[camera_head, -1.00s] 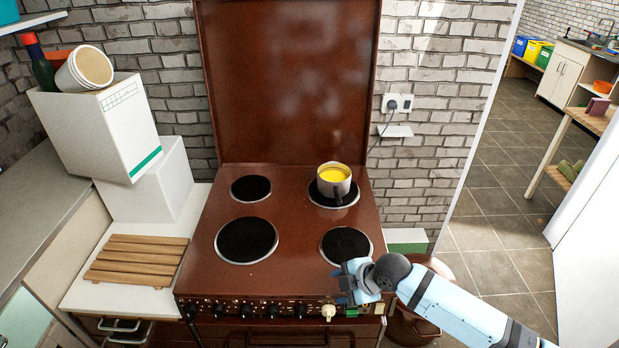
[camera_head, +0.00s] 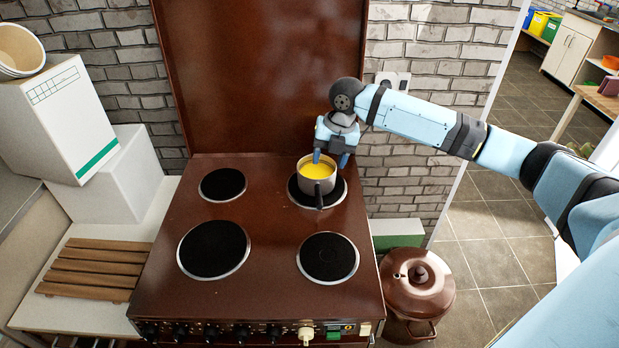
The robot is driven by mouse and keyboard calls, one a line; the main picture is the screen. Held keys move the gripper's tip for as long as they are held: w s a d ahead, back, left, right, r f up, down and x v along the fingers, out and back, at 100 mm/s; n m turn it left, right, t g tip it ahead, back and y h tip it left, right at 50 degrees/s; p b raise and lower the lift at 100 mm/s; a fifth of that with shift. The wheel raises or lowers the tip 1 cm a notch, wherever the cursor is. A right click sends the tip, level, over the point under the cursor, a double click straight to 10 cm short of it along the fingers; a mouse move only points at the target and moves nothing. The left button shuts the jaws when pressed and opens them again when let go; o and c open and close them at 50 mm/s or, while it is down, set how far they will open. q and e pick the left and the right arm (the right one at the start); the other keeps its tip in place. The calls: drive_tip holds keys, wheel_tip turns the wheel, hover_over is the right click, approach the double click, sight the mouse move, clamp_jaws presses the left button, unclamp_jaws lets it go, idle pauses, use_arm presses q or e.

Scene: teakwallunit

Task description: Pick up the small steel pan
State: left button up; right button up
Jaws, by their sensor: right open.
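The small steel pan (camera_head: 322,186) stands upright on the back right hotplate of the brown stove. It holds something yellow, and its dark handle points toward the front. My right gripper (camera_head: 331,160) is open and points down at the pan's back right rim. One blue fingertip overlaps the yellow contents in the picture and the other shows just right of the rim. I cannot tell whether the fingers touch the pan. My left gripper is not in view.
The brown stove (camera_head: 268,262) has other bare hotplates, with its raised lid (camera_head: 262,75) behind. A wooden rack (camera_head: 95,268) and white boxes (camera_head: 60,120) stand at the left. A brown lidded pot (camera_head: 417,290) is on the floor at the right.

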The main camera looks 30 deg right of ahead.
sight(319, 194)
drive_tip(key=f, duration=0.2)
drive_tip(key=a+f, duration=0.1)
drive_tip(key=f, duration=0.4)
drive_tip(key=shift+w+a+f+p, duration=0.25)
drive_tip(key=shift+w+f+p, duration=0.05)
drive_tip(key=shift+w+f, duration=0.1)
drive_tip(key=shift+a+f+p, duration=0.25)
drive_tip(key=shift+f+p, duration=0.05)
drive_tip(key=shift+f, duration=1.1)
drive_tip(key=shift+a+f+p, duration=0.2)
drive_tip(key=shift+f+p, duration=0.05)
drive_tip(key=shift+f, duration=1.1)
drive_tip(key=shift+s, duration=0.1)
clamp_jaws()
drive_tip(key=shift+r, duration=0.15)
